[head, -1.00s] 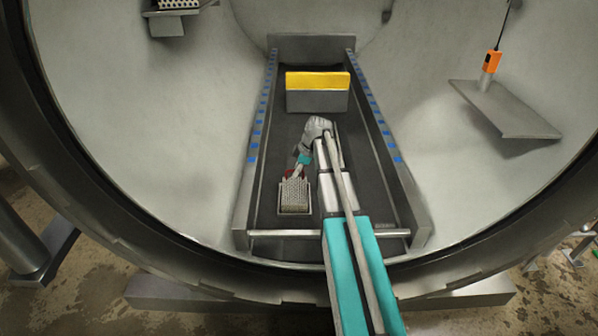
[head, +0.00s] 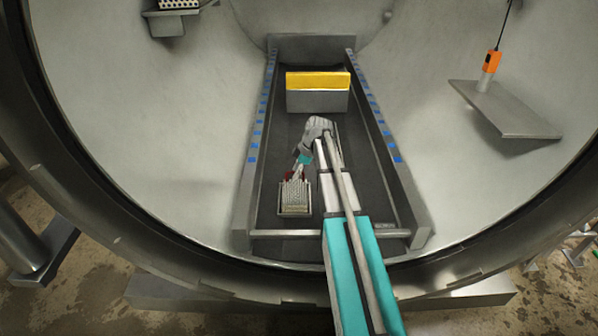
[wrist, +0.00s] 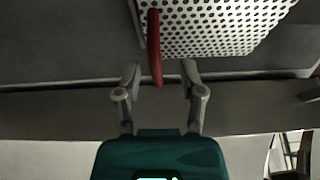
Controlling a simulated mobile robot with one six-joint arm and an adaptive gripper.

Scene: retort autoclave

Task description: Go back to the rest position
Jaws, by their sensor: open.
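My gripper (head: 297,166) is inside the chamber, low over the dark sliding bed. In the wrist view its two grey fingers (wrist: 160,78) are spread apart. A red handle (wrist: 155,50) shows between them in the picture, with a visible gap on each side. The handle belongs to a perforated metal basket (head: 294,204), which rests on the bed just in front of my gripper. The basket's holed surface also shows at the top of the wrist view (wrist: 215,25). In the head view the handle is partly hidden by my gripper.
A grey block with a yellow top (head: 318,82) stands at the bed's far end. Raised side rails with blue marks (head: 254,140) and a front crossbar (head: 275,233) bound the bed. A tilted shelf (head: 508,110) bears an orange device (head: 490,61) at right.

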